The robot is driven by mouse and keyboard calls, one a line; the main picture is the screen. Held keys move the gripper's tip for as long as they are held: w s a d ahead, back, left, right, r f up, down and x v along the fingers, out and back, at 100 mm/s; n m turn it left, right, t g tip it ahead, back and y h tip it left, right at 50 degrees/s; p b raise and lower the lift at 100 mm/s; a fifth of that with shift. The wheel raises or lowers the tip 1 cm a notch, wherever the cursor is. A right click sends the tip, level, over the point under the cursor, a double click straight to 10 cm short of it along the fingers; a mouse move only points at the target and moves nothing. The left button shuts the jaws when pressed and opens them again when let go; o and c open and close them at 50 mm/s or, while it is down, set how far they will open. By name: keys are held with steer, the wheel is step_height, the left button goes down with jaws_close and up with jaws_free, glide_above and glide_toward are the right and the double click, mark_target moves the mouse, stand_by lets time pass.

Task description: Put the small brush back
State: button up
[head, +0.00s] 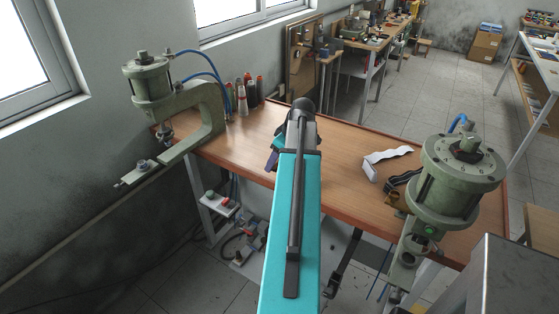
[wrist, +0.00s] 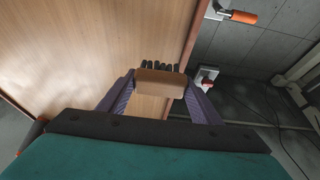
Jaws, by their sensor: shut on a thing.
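The small brush (wrist: 160,84) has a tan wooden block and a row of dark bristles. In the wrist view my gripper (wrist: 160,88) is shut on it, with a purple finger on each side. The bristles point away from the wrist, over the wooden table top (wrist: 85,45). I cannot tell whether they touch it. In the head view my gripper (head: 272,158) is at the table's near edge, mostly behind my teal arm. The brush is hidden there.
Green pneumatic presses stand at the left (head: 180,115) and right (head: 460,185) of the table (head: 335,145). Several bottles (head: 245,95) stand at its back left. A white strip (head: 385,160) lies at the right. An orange-handled thing (wrist: 240,16) shows beyond the table edge. The table's middle is clear.

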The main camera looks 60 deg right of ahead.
steer(key=shift+w+d+f+p, duration=0.1)
steer(key=shift+w+d+p, duration=0.1)
steer(key=shift+d, duration=0.6)
steer(key=shift+w+d+f+p, duration=0.1)
steer(key=shift+w+d+p, duration=0.1)
steer(key=shift+d, duration=0.55)
steer(key=shift+f, duration=0.1)
steer(key=shift+f+p, duration=0.9)
steer(key=shift+f, duration=0.7)
steer(key=shift+f, duration=0.15)
steer(key=o, duration=1)
steer(key=shift+o, duration=0.2)
steer(key=shift+r, duration=0.2)
steer(key=b+v, duration=0.4)
steer(key=v, duration=0.8)
